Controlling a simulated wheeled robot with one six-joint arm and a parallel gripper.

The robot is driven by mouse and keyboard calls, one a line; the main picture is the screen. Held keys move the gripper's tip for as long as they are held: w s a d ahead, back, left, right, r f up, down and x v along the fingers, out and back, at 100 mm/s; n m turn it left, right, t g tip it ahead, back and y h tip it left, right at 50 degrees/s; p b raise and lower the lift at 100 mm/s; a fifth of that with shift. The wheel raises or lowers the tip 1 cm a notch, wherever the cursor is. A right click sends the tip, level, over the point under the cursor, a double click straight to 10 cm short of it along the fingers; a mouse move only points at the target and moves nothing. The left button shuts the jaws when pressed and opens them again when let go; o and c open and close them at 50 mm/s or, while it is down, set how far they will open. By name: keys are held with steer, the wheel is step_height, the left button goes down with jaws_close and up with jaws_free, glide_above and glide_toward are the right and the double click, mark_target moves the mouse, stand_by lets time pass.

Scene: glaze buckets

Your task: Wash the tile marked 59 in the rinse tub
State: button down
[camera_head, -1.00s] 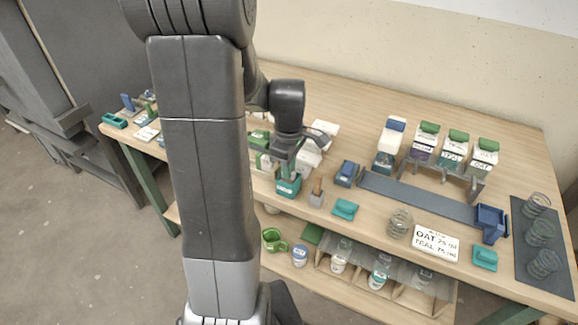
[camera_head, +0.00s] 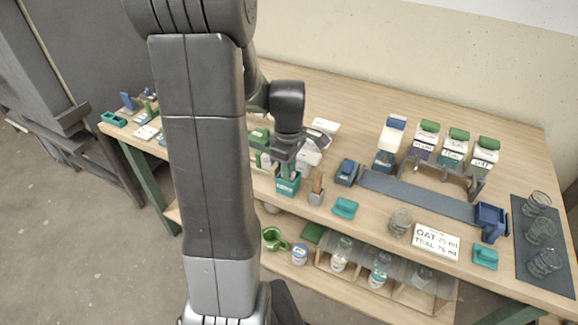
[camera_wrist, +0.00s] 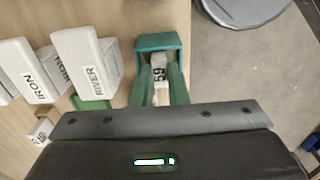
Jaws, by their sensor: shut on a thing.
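My gripper (camera_wrist: 160,84) is shut on a pale tile marked 59 (camera_wrist: 159,73), which shows between its green fingers in the wrist view. A teal tub (camera_wrist: 158,41) lies directly beyond the fingertips, and the tile is over or inside it; the exact depth is hard to tell. In the head view my gripper (camera_head: 286,168) points down at the teal tub (camera_head: 288,187) near the front edge of the table. The tile is hidden there.
White containers marked IRON (camera_wrist: 28,70) and RIVER (camera_wrist: 86,62) stand left of the tub in the wrist view. A grey holder with a brown handle (camera_head: 317,190) stands close right of the tub. A blue box (camera_head: 346,172) and a teal block (camera_head: 344,208) are farther right.

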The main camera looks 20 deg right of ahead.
steer(key=shift+r+p, duration=2.45)
steer(key=shift+r, duration=0.6)
steer(key=shift+r, duration=0.1)
step_height(320, 180, up, 3)
steer(key=shift+f+p, duration=0.15)
steer(key=shift+p, duration=1.05)
steer(key=shift+a, duration=0.1)
